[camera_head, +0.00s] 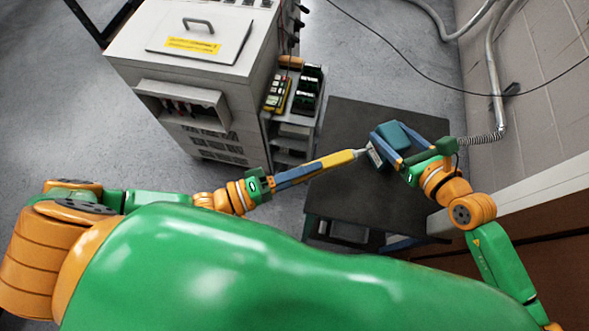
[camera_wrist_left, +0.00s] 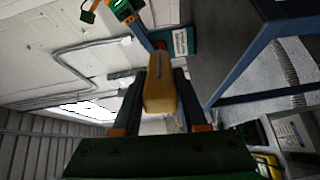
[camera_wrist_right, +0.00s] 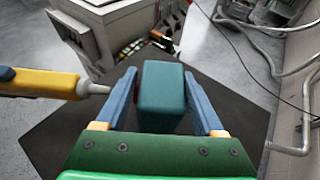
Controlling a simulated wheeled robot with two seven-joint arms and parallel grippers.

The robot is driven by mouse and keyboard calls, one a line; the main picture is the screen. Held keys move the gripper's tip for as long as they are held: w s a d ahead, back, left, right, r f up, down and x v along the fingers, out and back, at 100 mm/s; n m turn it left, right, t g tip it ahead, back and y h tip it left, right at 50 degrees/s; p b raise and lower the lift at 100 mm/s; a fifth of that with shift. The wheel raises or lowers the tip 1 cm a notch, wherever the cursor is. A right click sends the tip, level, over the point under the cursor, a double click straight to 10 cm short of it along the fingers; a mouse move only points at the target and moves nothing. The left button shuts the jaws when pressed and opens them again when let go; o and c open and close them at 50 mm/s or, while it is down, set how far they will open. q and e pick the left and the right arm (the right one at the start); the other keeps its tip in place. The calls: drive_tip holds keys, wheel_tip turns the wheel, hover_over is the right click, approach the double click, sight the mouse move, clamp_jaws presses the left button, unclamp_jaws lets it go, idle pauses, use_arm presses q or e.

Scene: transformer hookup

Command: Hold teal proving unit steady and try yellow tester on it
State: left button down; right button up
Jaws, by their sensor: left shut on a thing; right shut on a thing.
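The teal proving unit (camera_head: 397,136) is between the fingers of my right gripper (camera_head: 393,146), above the dark table. In the right wrist view the teal unit (camera_wrist_right: 161,97) fills the gap between the blue fingers. The yellow tester (camera_head: 332,161) is in my left gripper (camera_head: 294,175), which is shut on it. Its grey tip points right at the proving unit's labelled face. In the right wrist view the tester (camera_wrist_right: 45,83) comes in from the left, its tip close to the left finger; I cannot tell if it touches the unit. The left wrist view shows the tester (camera_wrist_left: 160,88) end-on.
A grey cabinet (camera_head: 185,60) stands at left, with a side shelf (camera_head: 290,130) holding a yellow-green meter (camera_head: 278,93) and dark green boxes (camera_head: 308,90). Conduit (camera_head: 493,70) runs along the right wall.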

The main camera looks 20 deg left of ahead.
use_arm(q)
drive_tip(key=shift+w+d, duration=0.45)
drive_tip(key=shift+d, duration=0.05)
idle(1.7)
use_arm(e)
drive_tip(key=o, duration=1)
drive_tip(key=v, duration=0.7)
drive_tip(key=shift+d+f, duration=0.1)
drive_tip(key=shift+s+d, duration=0.1)
drive_tip(key=shift+s, duration=0.1)
use_arm(q)
drive_tip(key=v, duration=0.7)
